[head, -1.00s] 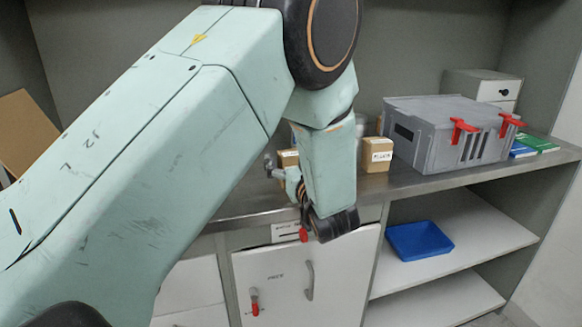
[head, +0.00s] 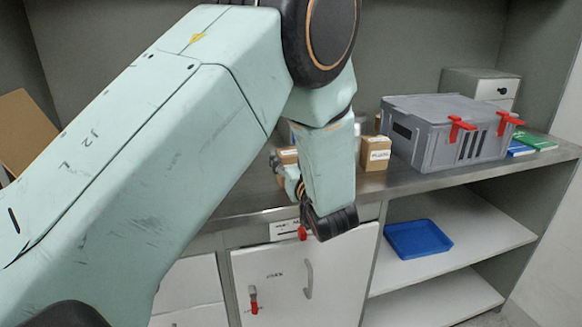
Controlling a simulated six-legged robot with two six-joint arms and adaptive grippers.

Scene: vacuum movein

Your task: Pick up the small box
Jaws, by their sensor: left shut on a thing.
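A small brown cardboard box (head: 288,156) shows in the head view, partly hidden behind my left gripper and wrist. My left gripper (head: 279,168) is shut on this box at the front of the metal counter. My wrist hides much of the grip, and I cannot tell whether the box still touches the counter. A second small brown box (head: 376,153) with a white label stands upright on the counter to the right of my wrist, apart from it. My right gripper is not in view.
A grey lidded crate (head: 450,135) with red latches stands on the counter (head: 400,182) at the right. Green and blue flat items (head: 532,143) lie beside it. A blue tray (head: 418,239) sits on the shelf below. A white cabinet door (head: 300,285) is under my wrist.

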